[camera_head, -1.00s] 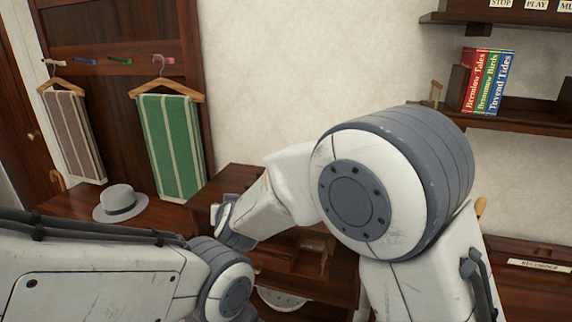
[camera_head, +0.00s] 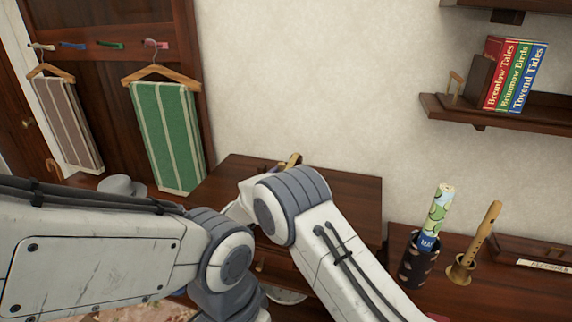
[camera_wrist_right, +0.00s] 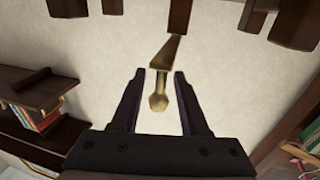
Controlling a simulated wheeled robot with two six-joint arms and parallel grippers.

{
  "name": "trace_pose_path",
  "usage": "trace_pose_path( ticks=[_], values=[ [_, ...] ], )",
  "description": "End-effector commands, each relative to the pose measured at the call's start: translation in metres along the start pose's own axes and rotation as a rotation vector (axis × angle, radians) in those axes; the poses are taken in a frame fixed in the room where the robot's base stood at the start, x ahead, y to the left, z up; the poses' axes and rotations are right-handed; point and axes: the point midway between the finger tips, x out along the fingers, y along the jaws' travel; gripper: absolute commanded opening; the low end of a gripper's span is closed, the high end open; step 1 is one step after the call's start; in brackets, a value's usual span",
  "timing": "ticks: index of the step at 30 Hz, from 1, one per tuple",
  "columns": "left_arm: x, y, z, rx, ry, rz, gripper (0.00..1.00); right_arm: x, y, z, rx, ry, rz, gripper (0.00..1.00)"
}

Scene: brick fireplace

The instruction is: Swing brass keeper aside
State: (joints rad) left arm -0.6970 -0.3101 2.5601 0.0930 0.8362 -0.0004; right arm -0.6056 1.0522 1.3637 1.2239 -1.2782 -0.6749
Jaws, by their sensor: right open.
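In the right wrist view a brass piece (camera_wrist_right: 158,92), narrow with a knobbed end, extends from dark wood at the top. It looks like the keeper. My right gripper (camera_wrist_right: 159,73) is open, with one finger on each side of the piece and visible gaps between. In the head view a small brass piece (camera_head: 291,160), likely the same one, shows at the back of the dark cabinet top (camera_head: 340,195), just behind my right arm. That arm hides most of my right gripper there. My left arm comes in from the left; its gripper is out of view.
A wall shelf with books (camera_head: 515,75) is at the upper right. A dark holder (camera_head: 418,262) with a rolled paper and a flute (camera_head: 480,240) stand at the lower right. A green towel (camera_head: 167,135) and a grey hat (camera_head: 122,186) are at the left.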

Motion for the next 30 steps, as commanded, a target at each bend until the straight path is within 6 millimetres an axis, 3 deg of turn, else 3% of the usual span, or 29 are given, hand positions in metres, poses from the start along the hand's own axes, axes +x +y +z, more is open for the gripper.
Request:
trace_pose_path(
  ticks=[6, 17, 20, 21, 30],
  values=[
    [-0.009, 0.001, -0.001, 0.0, 0.0, 0.0, 0.5, 0.025, -0.001, -0.001, 0.0, 0.0, -0.001, 0.44],
    [-0.009, 0.001, -0.001, 0.0, 0.0, 0.0, 0.5, 0.029, -0.003, 0.0, 0.001, 0.0, -0.005, 0.44],
    [-0.009, 0.001, -0.001, 0.0, 0.0, 0.0, 0.5, 0.029, -0.003, 0.0, 0.001, 0.0, -0.005, 0.06],
    [-0.009, 0.001, -0.001, 0.0, 0.0, 0.0, 0.5, 0.029, -0.003, 0.0, 0.001, 0.0, -0.005, 0.0],
    [-0.009, 0.001, -0.001, 0.0, 0.0, 0.0, 0.5, 0.029, -0.003, 0.0, 0.001, 0.0, -0.005, 0.0]
  ],
)
